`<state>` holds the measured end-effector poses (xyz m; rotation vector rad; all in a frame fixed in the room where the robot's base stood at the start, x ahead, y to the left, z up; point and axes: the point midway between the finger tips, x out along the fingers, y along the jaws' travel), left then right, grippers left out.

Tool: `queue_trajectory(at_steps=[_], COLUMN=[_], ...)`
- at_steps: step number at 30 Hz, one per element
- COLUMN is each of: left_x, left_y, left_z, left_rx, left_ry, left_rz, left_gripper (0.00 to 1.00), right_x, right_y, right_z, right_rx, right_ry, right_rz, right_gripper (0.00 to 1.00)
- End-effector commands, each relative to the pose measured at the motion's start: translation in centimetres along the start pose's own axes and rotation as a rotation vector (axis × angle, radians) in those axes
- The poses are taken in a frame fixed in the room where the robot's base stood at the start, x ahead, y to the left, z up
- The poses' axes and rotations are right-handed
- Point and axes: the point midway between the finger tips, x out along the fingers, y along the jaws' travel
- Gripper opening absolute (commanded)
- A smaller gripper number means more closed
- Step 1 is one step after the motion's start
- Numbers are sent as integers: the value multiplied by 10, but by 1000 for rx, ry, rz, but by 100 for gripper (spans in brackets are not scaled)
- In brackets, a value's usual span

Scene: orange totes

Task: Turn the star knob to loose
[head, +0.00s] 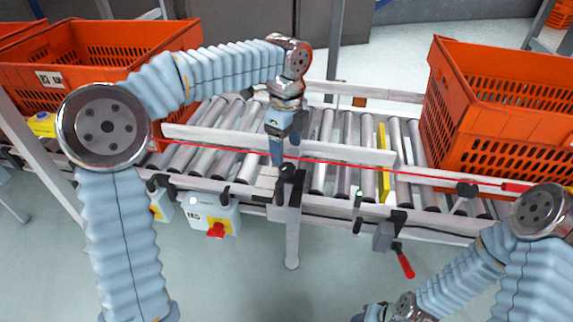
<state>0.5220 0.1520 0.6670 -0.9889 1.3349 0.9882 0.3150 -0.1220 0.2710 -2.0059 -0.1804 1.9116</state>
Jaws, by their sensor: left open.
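A dark knob (287,171), which looks like the star knob, sits on the near rail of the roller conveyor, at the top of a bracket. My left gripper (277,160) points down from above, just at the knob's left side. It is open, and its fingers partly overlap the knob; I cannot tell whether they touch it. A second dark knob (467,189) sits farther right on the same rail. My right gripper (372,312) is low at the bottom edge, partly cut off, and away from both knobs. Its jaws are not clear.
A large orange tote (500,110) stands on the conveyor's right end and another (110,55) at the left. A guide rail (350,152) crosses the rollers. A switch box (205,212) with a red switch and a red-handled lever (404,262) hang below the near edge.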

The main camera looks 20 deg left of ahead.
Motion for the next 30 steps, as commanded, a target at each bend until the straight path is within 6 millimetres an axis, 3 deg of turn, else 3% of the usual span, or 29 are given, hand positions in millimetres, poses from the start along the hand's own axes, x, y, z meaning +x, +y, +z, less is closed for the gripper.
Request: queue_trajectory(at_steps=[3, 9, 20, 30], left_x=[28, 53, 59, 58], left_y=[1, 0, 0, 0], left_z=[0, 0, 0, 0], left_rx=[-1, -1, -1, -1], left_ry=[-1, 0, -1, 0], left_rz=[3, 1, 0, 0], left_gripper=[70, 70, 70, 21], right_x=[6, 8, 8, 8], right_y=[4, 6, 6, 6], right_z=[-1, -2, -2, -2], right_rx=[2, 4, 4, 4], right_ry=[3, 5, 5, 5], right_rz=[2, 4, 5, 5], right_gripper=[43, 43, 43, 43])
